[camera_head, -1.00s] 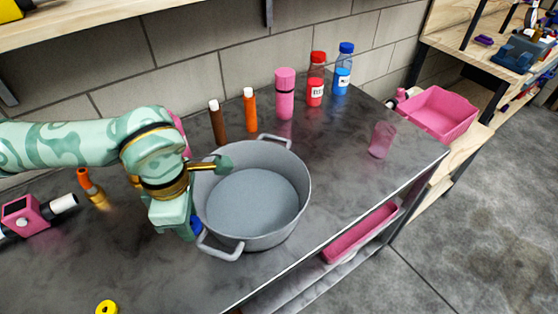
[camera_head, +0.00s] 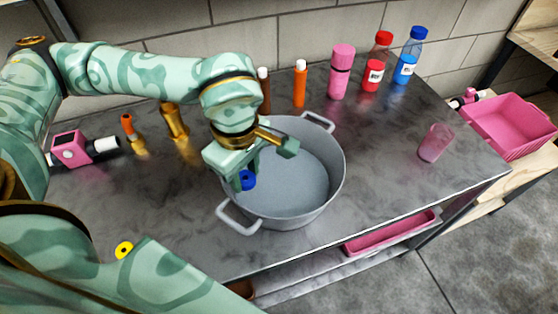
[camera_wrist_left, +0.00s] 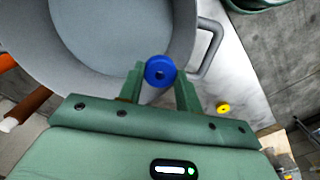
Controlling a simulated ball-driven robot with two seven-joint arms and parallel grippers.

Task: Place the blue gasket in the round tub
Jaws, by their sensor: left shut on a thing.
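The blue gasket (camera_head: 247,180) is a small thick ring with a hole. My left gripper (camera_head: 243,178) is shut on it at the left side of the round tub, and the gasket looks above the tub's rim or just inside it. The left wrist view shows the blue gasket (camera_wrist_left: 160,71) between the two green fingertips, with the tub's wall behind it. The round tub (camera_head: 325,190) is a grey pot with two loop handles, standing on the dark worktop; its visible floor is empty. My right gripper is not in view.
A yellow ring (camera_head: 124,250) lies on the worktop (camera_head: 180,220) at front left. Brown and orange tubes (camera_head: 300,84), a pink flask (camera_head: 340,72), red-capped (camera_head: 376,65) and blue-capped bottles (camera_head: 409,58) stand behind the tub. A pink cup (camera_head: 435,143) stands to the right.

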